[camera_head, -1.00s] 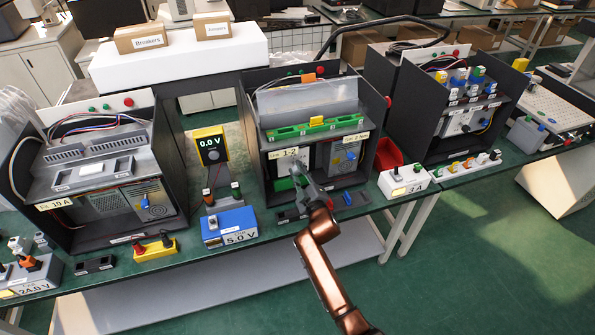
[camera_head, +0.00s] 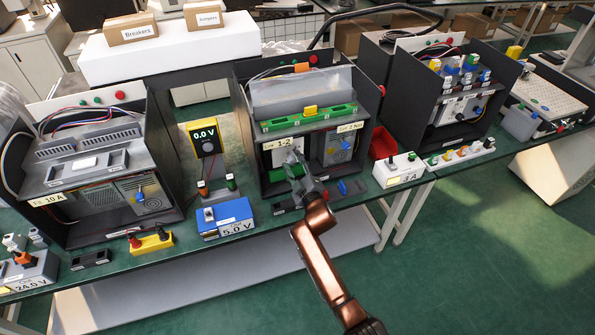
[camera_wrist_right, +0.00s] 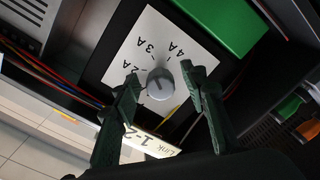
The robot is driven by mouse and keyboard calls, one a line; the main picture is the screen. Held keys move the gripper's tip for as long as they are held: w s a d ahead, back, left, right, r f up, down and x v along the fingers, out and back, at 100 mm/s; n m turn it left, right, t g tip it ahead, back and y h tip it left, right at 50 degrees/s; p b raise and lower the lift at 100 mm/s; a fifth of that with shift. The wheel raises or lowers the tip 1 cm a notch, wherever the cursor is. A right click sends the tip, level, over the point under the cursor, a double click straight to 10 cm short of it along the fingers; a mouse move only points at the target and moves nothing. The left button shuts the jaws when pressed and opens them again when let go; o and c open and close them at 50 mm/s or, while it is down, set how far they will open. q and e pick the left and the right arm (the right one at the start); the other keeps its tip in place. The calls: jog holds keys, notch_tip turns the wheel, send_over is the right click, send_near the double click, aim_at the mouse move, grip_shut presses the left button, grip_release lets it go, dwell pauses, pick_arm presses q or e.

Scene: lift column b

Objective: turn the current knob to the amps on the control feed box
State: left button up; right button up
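The grey round current knob (camera_wrist_right: 159,84) sits on a white dial plate (camera_wrist_right: 140,50) marked 2A, 3A and 4A in the right wrist view. Its pointer setting is hard to read. My right gripper (camera_wrist_right: 160,71) is open, its dark fingers on either side of the knob in the picture; I cannot tell whether they touch it. In the head view, my right gripper (camera_head: 294,158) is at the front of the middle dark box (camera_head: 243,135), labelled "1-2", and hides the knob. Which box is the control feed box is not readable. My left gripper is not in view.
A blue 5.0 V unit (camera_head: 225,215) and a yellow 0.0 V meter (camera_head: 205,138) stand left of the middle box. A red bin (camera_head: 383,143) and a white unit (camera_head: 400,170) stand right of it. Other dark boxes flank it. Floor in front is clear.

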jog(key=v, duration=1.1)
jog(key=shift+s, duration=0.25)
jog(key=shift+d+f, duration=0.1)
